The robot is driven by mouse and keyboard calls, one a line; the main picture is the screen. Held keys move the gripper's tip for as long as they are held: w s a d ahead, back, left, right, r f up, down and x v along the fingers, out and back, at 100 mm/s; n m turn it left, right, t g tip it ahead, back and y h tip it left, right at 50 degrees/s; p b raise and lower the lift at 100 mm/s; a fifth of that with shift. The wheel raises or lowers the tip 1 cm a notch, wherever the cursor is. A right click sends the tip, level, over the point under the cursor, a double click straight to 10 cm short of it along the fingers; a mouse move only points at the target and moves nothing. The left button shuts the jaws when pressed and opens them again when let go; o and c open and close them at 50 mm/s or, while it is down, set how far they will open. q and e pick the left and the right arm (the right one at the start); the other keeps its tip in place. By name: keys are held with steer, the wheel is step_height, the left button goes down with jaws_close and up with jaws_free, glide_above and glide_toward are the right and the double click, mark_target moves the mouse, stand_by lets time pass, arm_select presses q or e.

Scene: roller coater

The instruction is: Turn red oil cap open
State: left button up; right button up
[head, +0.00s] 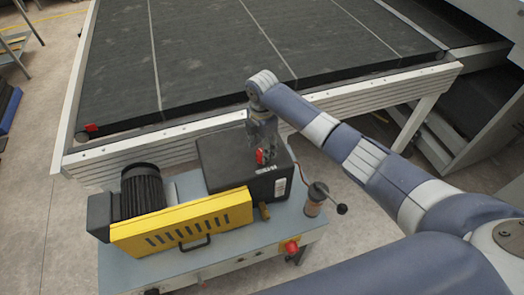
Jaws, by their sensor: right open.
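The red oil cap (262,157) shows on top of the black box (225,165) on the roller coater. My right gripper (262,150) points down from above, right at the cap, with its fingers around or beside it. Its jaws are open; the fingers are small and dark, so I cannot tell whether they touch the cap. The gripper hides part of the cap. My left gripper does not show.
A yellow guard (182,228) with a handle and a black motor (141,190) stand at the left. A lever with a black knob (341,209) is at the right. A red button (291,247) is on the front. A large dark conveyor bed (210,50) lies behind.

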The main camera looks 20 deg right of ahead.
step_height(320, 180, up, 9)
steer(key=shift+f, duration=0.1)
stand_by(0.6)
